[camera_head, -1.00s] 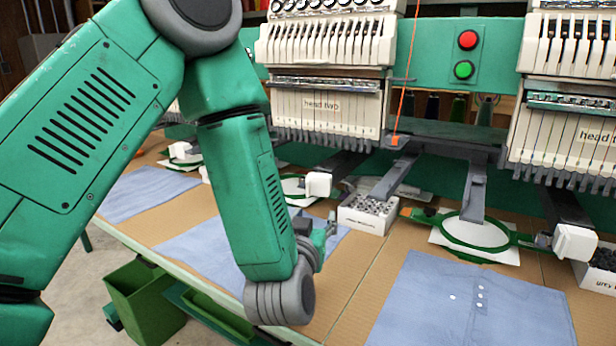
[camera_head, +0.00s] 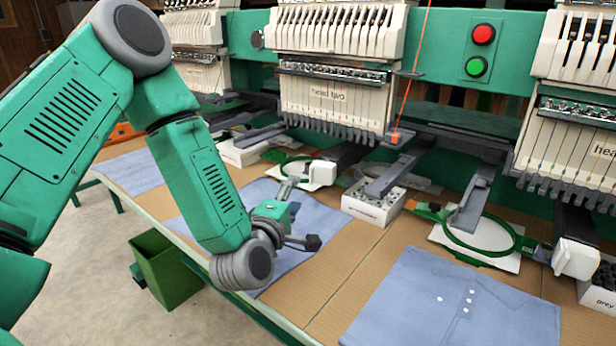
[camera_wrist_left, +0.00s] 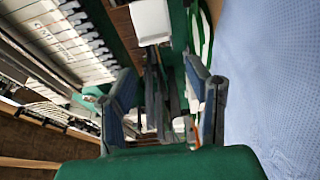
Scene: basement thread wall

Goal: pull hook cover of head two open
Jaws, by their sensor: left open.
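Head two (camera_head: 325,95) is a cream needle head with its name on the front. The hook cover of head two (camera_head: 320,173) is a small white box at the front end of the grey arm below it, with a green hoop beside it. It looks closed. A white box (camera_wrist_left: 151,20), likely this cover, shows at the top of the left wrist view. My left gripper (camera_head: 289,188) is just in front of the cover; whether it touches cannot be told. In the left wrist view its blue-grey fingers (camera_wrist_left: 162,88) are apart with nothing held between them. My right gripper is out of view.
A white box of bobbins (camera_head: 372,204) stands right of the cover. Blue cloth (camera_head: 455,300) lies on the table at the right, and more lies under my gripper. Another white cover (camera_head: 577,258) is at the right. A green bin (camera_head: 170,270) stands on the floor.

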